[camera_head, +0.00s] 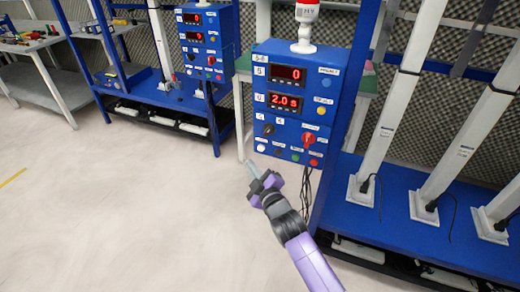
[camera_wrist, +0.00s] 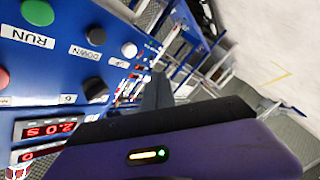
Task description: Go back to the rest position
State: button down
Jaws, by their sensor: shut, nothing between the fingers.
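My gripper (camera_head: 260,178) shows in the head view below and left of the near blue control box, at the end of my purple arm. Its fingers are shut with nothing between them, in open air. In the wrist view the dark fingers (camera_wrist: 157,92) point up the picture, with the control panel to their left. The control box (camera_head: 297,108) has red displays reading 0 and 2.0 s, knobs and coloured buttons. It also shows in the wrist view (camera_wrist: 62,75), with a RUN label and a green button. I cannot tell the exact gap between gripper and panel.
A red and white beacon (camera_head: 304,28) tops the box. A blue shelf (camera_head: 395,215) with white columns stands at right. A second control box (camera_head: 206,40) is behind. A grey workbench (camera_head: 35,45) is at far left. The pale floor (camera_head: 120,205) at left is clear.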

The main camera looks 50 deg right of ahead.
dwell(0.4)
jog(key=s+a+r+m+y+p, duration=0.1)
jog(key=s+a+r+y, duration=0.1)
jog(key=s+a+r, duration=0.2)
jog(key=s+a+r+m+y+p, duration=0.2)
jog(key=s+a+r, duration=0.2)
jog(key=s+a, duration=0.7)
jog(key=s+a+r+m+g+y+p, duration=0.1)
jog(key=s+a, duration=0.7)
jog(key=s, duration=1.5)
notch_tip(320, 180, up, 4)
jog(key=shift+s+a+f+m+y+p, duration=0.2)
jog(key=shift+m+y+p, duration=0.35)
jog(key=shift+y, duration=0.45)
